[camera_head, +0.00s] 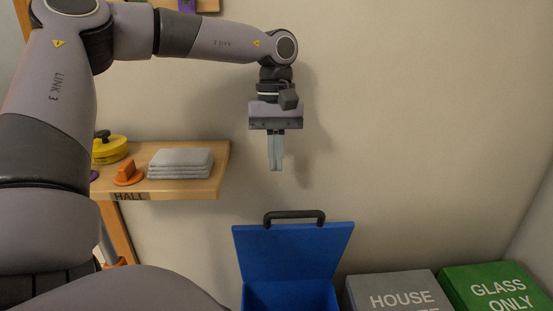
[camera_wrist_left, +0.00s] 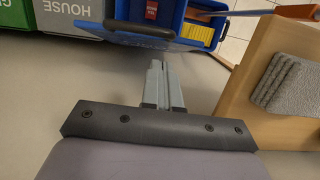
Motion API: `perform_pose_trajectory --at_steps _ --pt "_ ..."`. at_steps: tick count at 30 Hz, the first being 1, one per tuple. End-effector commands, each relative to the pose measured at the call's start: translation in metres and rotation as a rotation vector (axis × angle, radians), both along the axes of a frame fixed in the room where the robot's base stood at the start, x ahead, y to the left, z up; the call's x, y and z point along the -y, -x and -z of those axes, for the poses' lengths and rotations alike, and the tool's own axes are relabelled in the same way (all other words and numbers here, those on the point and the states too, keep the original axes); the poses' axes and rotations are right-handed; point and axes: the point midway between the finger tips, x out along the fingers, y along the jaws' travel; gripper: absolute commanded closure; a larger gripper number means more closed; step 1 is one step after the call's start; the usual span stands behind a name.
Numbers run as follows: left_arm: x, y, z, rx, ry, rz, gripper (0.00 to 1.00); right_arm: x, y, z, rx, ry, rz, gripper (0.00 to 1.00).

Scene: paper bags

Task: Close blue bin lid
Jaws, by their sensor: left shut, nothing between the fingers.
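The blue bin (camera_head: 290,296) stands at the bottom centre of the head view, against the wall. Its blue lid (camera_head: 292,252) is raised, with a black handle (camera_head: 294,216) along its top edge. My left gripper (camera_head: 276,168) points down above the handle, apart from it, with its fingers together and nothing between them. In the left wrist view the gripper (camera_wrist_left: 158,66) points toward the bin, and the lid and handle (camera_wrist_left: 139,29) show beyond the fingers. A red item (camera_wrist_left: 151,10) and a yellow item (camera_wrist_left: 200,32) show at the bin. My right gripper is not in view.
A grey bin marked HOUSE (camera_head: 392,288) and a green GLASS ONLY bin (camera_head: 497,287) stand to the right. A wooden shelf marked HALL (camera_head: 200,188), left of the gripper, holds folded grey cloths (camera_head: 180,163), an orange object (camera_head: 129,175) and a yellow round container (camera_head: 109,149).

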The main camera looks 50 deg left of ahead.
Motion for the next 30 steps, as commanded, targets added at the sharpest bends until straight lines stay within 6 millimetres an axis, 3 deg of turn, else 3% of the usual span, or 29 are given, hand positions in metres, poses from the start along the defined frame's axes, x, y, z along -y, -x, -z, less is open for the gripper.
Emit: perform_pose_trajectory --at_steps 6,12,30 --pt "0.005 0.005 0.043 -0.004 0.002 -0.003 1.00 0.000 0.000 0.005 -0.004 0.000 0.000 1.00" --pt "0.009 0.008 0.067 -0.002 0.002 -0.003 1.00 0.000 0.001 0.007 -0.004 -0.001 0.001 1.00" --pt "0.010 0.009 0.075 0.002 0.000 -0.004 1.00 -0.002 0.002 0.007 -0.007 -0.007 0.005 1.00"
